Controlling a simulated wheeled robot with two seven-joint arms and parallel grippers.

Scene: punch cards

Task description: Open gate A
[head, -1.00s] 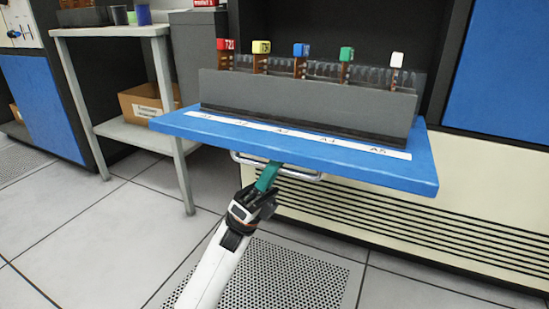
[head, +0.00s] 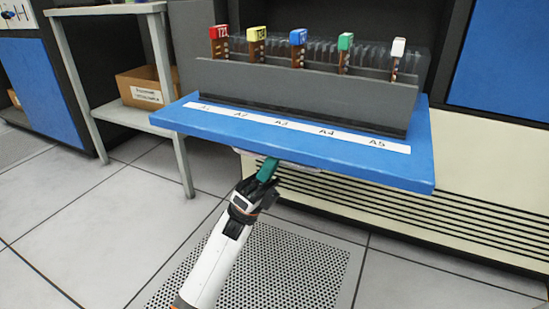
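Gate A appears to be the blue panel (head: 390,168), which lies nearly flat, sticking out like a shelf. A white label strip (head: 305,131) on it carries A-numbers up to A5. A metal handle (head: 306,166) under its front edge is largely hidden by the panel. My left gripper (head: 267,171) is at the handle, its teal fingertips against the panel's front edge. Only one teal fingertip is clear, so its grip on the handle cannot be made out. My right gripper is out of view.
A grey card bin (head: 300,95) stands on the panel, with colour-tipped cards rising from it. To the left is a grey table (head: 160,55) with a cardboard box (head: 143,88) on its lower shelf. A cream louvred cabinet front (head: 480,190) lies below and right. The floor in front is clear.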

